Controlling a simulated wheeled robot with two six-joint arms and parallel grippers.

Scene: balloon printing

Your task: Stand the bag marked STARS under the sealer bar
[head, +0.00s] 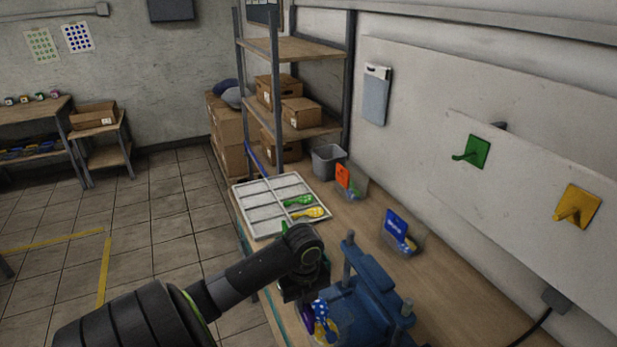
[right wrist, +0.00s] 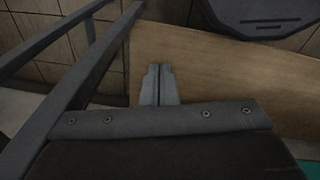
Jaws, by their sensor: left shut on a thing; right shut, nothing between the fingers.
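The blue sealer (head: 372,298) stands on the workbench at the bottom centre of the head view. My left gripper (head: 306,288) is beside the left side of the sealer, pointing down. It is shut on a bag of balloons (head: 321,324) with blue, yellow and purple in it. The bag is low at the sealer's left front; the gripper and sealer hide part of it. I cannot read a label on it, nor tell whether its base touches anything. My right gripper (right wrist: 158,86) is shut and empty above a wooden surface in the right wrist view; it is not in the head view.
A bag with a blue card (head: 397,226) and one with an orange card (head: 344,180) stand farther back on the bench. A white divided tray (head: 250,222) holds green and yellow balloons. A grey bin (head: 327,160) is behind. Bare bench lies right of the sealer.

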